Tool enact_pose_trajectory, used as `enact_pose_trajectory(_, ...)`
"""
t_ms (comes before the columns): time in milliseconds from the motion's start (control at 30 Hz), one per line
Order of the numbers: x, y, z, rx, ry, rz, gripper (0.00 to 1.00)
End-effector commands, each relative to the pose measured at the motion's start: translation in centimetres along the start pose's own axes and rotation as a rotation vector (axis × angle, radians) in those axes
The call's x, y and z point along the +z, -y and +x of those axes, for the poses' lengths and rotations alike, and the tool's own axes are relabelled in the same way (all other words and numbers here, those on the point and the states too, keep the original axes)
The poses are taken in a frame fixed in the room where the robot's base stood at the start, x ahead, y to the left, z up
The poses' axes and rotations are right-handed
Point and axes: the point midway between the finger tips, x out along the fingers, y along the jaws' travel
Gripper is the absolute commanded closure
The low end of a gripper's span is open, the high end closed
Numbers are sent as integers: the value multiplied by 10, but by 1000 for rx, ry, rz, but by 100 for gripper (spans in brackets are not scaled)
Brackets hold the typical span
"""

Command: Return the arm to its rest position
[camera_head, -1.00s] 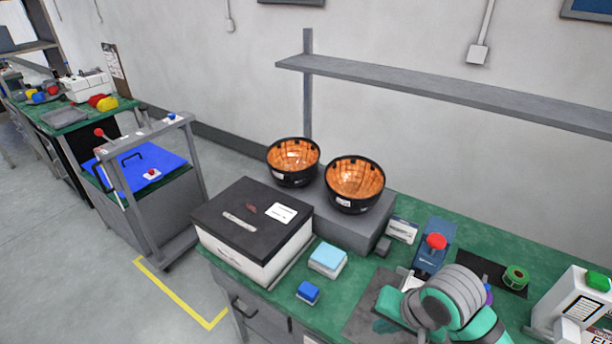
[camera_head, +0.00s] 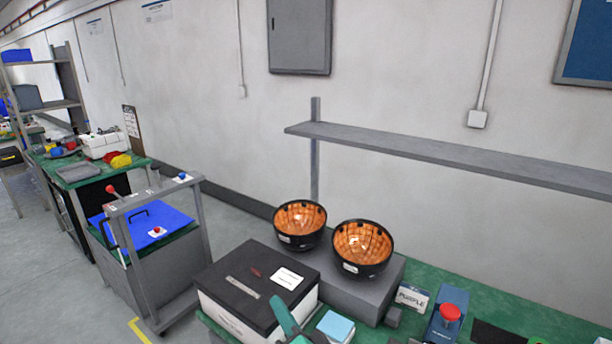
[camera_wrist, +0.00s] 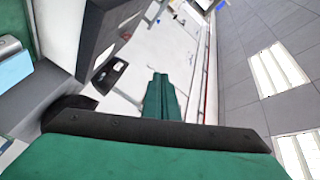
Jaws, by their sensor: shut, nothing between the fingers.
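My gripper (camera_wrist: 162,98) shows in the wrist view as green fingers pressed together, shut and empty. The wrist view is tilted and looks out across the room, with ceiling lights at the right. In the head view a green part of my arm (camera_head: 290,322) rises at the bottom edge, in front of the black-lidded box (camera_head: 240,284). The fingertips cannot be made out there. Nothing is held.
Two black bowls with orange insides (camera_head: 299,224) (camera_head: 362,247) stand on a grey block (camera_head: 392,290) on the green bench. A light blue block (camera_head: 336,327) sits close to my arm. A blue device with a red knob (camera_head: 449,313) stands right. A grey shelf (camera_head: 440,155) hangs above.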

Motion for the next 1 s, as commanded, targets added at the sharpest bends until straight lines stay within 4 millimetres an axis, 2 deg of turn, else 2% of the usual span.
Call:
enact_pose_trajectory(267,32,-19,-12,4,-192,50,100)
enact_pose_trajectory(467,64,-49,-38,84,-299,41,100)
enact_pose_trajectory(767,130,-98,-105,272,-372,-66,100)
enact_pose_trajectory(1000,182,-126,-178,430,-347,-245,100)
